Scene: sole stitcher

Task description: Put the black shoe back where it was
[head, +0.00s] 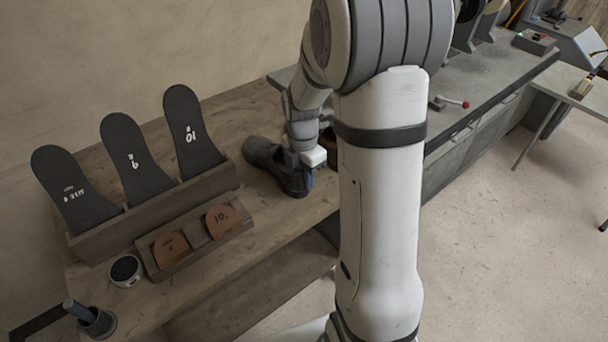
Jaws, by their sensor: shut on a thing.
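The black shoe (266,158) is on or just above the wooden bench, to the right of the sole rack; I cannot tell whether it touches the bench. Its one end points to the upper left and its other end is at my gripper. My gripper (305,178) is shut on the shoe at its right end. The fingertips are partly hidden by the shoe and the gripper body. My arm hides the bench just right of the shoe.
A wooden rack (160,222) holds three dark soles. A smaller holder (197,240) with two brown discs stands before it. A round tin (125,271) and a dark cup (98,322) are at the front left. Bare bench (262,215) lies in front of the shoe.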

